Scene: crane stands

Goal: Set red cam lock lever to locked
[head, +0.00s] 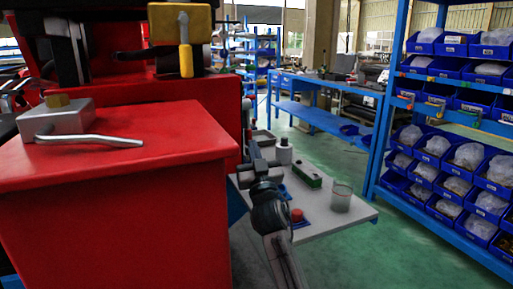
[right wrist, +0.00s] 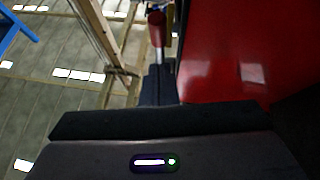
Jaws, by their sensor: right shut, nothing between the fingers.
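A small red-tipped lever (head: 247,104) shows at the right edge of the red machine body (head: 120,150) in the head view. In the right wrist view a red handle (right wrist: 156,20) on a grey shaft stands just beyond my fingertips, beside a red panel (right wrist: 225,50). I take this to be the cam lock lever; its setting cannot be read. My right gripper (head: 254,152) is shut and empty, just below the lever in the head view. Its closed fingers (right wrist: 158,72) point towards the handle; a contact is not clear. My left gripper is not in view.
A silver lever (head: 90,139) on a grey block and a yellow lever (head: 185,46) are on the machine. A white side table (head: 335,222) holds a beaker (head: 341,198), a green box (head: 307,174) and a red button. Shelves of blue bins (head: 470,190) stand right; green floor is clear between.

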